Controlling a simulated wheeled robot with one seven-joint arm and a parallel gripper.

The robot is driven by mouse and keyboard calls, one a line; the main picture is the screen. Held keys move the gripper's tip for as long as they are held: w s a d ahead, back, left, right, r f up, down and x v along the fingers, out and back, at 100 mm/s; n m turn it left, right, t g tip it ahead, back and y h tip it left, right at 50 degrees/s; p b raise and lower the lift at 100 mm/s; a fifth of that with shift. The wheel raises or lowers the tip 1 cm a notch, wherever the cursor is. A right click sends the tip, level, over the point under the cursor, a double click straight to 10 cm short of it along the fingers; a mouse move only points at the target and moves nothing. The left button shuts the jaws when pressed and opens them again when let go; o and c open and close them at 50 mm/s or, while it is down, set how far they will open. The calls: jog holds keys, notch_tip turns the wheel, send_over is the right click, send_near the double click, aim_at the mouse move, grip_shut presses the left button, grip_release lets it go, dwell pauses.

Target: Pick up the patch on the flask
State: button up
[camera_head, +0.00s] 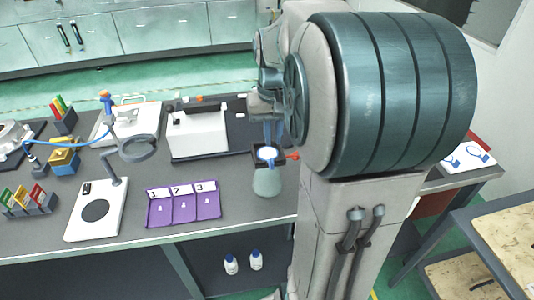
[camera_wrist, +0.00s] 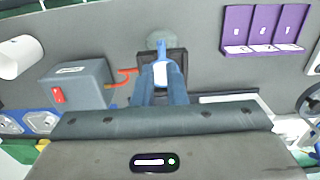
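The flask (camera_head: 267,183) is grey-green and stands on the dark bench, right of the purple numbered trays. Its pale body also shows at the top of the wrist view (camera_wrist: 158,40). The patch (camera_head: 268,154), a small white and blue piece, shows at the flask's top against a dark square plate. In the wrist view the patch (camera_wrist: 161,72) lies between my fingertips. My gripper (camera_head: 273,142) points down just above it. Its two blue-grey fingers (camera_wrist: 161,80) look apart, either side of the patch. I cannot tell whether they touch it.
Purple trays (camera_head: 183,205) marked 1, 2 and 3 lie to the left. A white box (camera_head: 198,132) stands behind. A red-orange part (camera_head: 293,156) sticks out close right of the flask. A white stand (camera_head: 97,212) and coloured racks are farther left.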

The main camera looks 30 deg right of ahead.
aim_at(272, 160)
notch_tip(272, 160, down, 8)
jog(key=shift+w+p, duration=0.15)
jog(key=shift+p, duration=0.3)
grip_shut()
